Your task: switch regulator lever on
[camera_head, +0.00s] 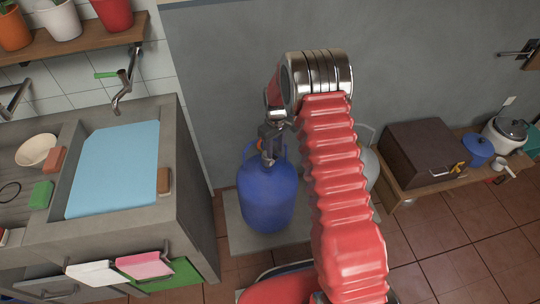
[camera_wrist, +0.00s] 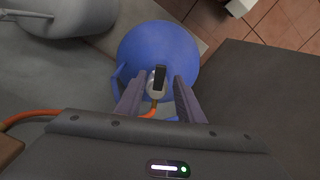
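A blue gas cylinder (camera_head: 267,195) stands on a pale slab by the grey wall. In the wrist view the cylinder (camera_wrist: 178,52) is seen from above, with a light regulator and a black lever (camera_wrist: 160,76) on top. An orange hose (camera_wrist: 145,113) runs from the regulator to the left. My gripper (camera_head: 268,150) points down over the cylinder's top. In the wrist view its fingers (camera_wrist: 158,88) are apart, one on each side of the regulator and lever. I see no clear contact. The head view mostly hides the regulator behind my gripper.
A concrete sink unit (camera_head: 190,190) stands to the left. A grey cylinder (camera_head: 368,165) is partly hidden behind my arm. A low wooden bench (camera_head: 425,184) with a brown box (camera_head: 422,150) and pots is on the right. Tiled floor is open at front right.

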